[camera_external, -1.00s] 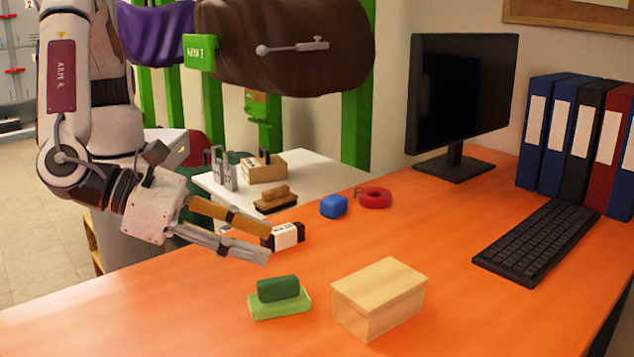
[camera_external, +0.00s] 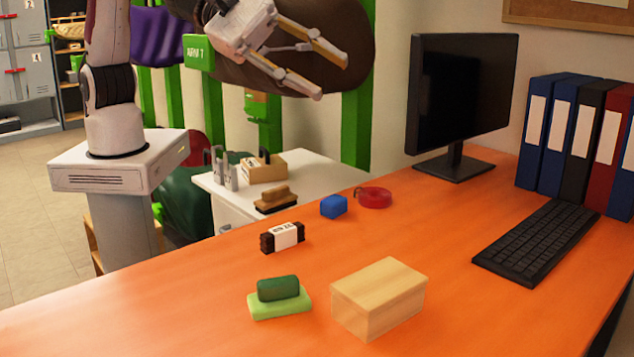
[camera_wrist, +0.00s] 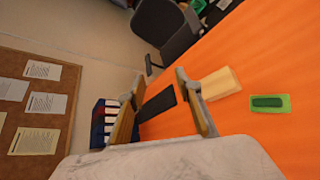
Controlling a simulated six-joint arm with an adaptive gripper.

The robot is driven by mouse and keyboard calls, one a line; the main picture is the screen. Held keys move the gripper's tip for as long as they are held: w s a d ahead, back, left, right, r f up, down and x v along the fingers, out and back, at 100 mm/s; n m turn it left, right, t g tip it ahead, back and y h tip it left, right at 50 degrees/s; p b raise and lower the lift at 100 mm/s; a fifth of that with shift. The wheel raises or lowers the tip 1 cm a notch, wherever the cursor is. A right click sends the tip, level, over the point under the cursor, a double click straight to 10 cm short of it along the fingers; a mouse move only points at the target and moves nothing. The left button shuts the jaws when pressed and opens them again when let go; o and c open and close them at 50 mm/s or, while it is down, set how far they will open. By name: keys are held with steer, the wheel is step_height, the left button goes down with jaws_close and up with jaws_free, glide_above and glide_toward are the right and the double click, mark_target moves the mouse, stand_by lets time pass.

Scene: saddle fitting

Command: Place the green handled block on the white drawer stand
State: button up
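The green handled block (camera_external: 280,304) lies on the orange table near the front, a light green base with a dark green handle on top. It also shows at the right of the wrist view (camera_wrist: 286,103). The white drawer stand (camera_external: 325,173) is behind the table, below the wall-side green posts; its lower part is partly hidden by the table. My gripper (camera_external: 332,78) is raised high above the stand and table, far from the green block. Its fingers are spread and empty, which the wrist view (camera_wrist: 160,76) also shows.
A wooden caddy (camera_external: 264,170) and grey metal piece (camera_external: 221,168) occupy the stand's left. A brown brush (camera_external: 276,201), black-and-white block (camera_external: 282,237), blue block (camera_external: 333,207), red ring (camera_external: 374,198) and wooden box (camera_external: 378,300) stand nearby. The monitor (camera_external: 462,100) and keyboard (camera_external: 536,241) are right.

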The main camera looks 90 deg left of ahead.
steer(key=s+a+r+m+g, duration=0.1)
steer(key=s+a+r+m, duration=0.2)
steer(key=s+a+m, duration=0.4)
steer(key=s+a+r+m+g, duration=0.25)
steer(key=a+m, duration=0.25)
steer(key=a, duration=0.5)
steer(key=s+a+f+m+g+y, duration=0.1)
steer(key=s+a+m, duration=0.4)
steer(key=s+a, duration=0.5)
steer(key=s+a+f+m+g+y, duration=0.1)
steer(key=s+a+f+m+y, duration=0.3)
steer(key=s+a, duration=0.7)
step_height(320, 180, down, 3)
steer(key=shift+s+r+m+g, duration=0.2)
steer(key=shift+s+m+g, duration=0.2)
steer(key=shift+s, duration=0.3)
steer(key=shift+a, duration=0.1)
steer(key=o, duration=1)
steer(key=shift+w, duration=0.15)
